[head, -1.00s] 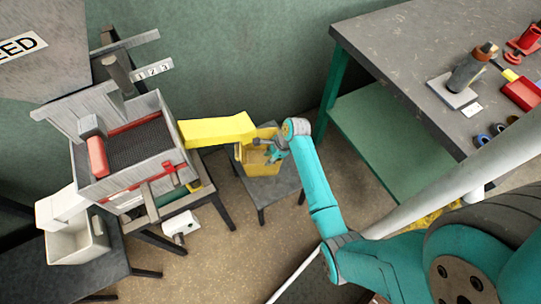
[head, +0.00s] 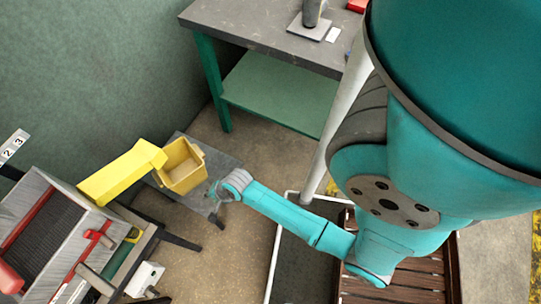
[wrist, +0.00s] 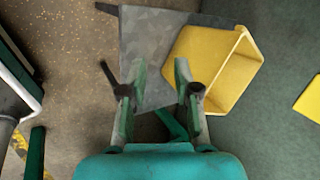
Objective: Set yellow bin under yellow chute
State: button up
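The yellow bin (head: 182,168) stands upright on a small grey stand (head: 217,160), its open top facing up and empty as far as I see. The yellow chute (head: 115,177) slopes from the machine, and its lower end overlaps the bin's left rim in the head view; the height gap between them cannot be told. In the wrist view the bin (wrist: 205,62) is at upper right, on the grey stand (wrist: 150,45). My gripper (wrist: 160,72) is open, with nothing between its fingers. In the head view my gripper (head: 215,191) is just right of the bin, apparently clear of it.
The machine with a grey hopper (head: 40,235) fills the lower left. A workbench (head: 270,30) with a green lower shelf (head: 285,95) stands behind. A slatted wooden platform (head: 410,268) lies lower right. Brown floor is open around the stand.

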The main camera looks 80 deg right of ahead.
jog(key=s+a+r+n+t+h, duration=0.1)
jog(key=s+a+r+n+t, duration=0.2)
jog(key=s, duration=0.5)
jog(key=s+a+r+n+t, duration=0.2)
jog(key=s+r+n, duration=0.3)
jog(key=r, duration=0.4)
jog(key=s+a+r+n+t, duration=0.1)
jog(key=s+a+r+n, duration=0.1)
jog(key=s+r+n, duration=0.3)
jog(key=s+a+r+n+t, duration=0.1)
jog(key=s+r+n, duration=0.4)
jog(key=r, duration=0.9)
jog(key=shift+s+a+n+t+y, duration=0.15)
jog(key=shift+a+n+t+y, duration=0.2)
jog(key=shift+t, duration=0.45)
jog(key=shift+a, duration=0.1)
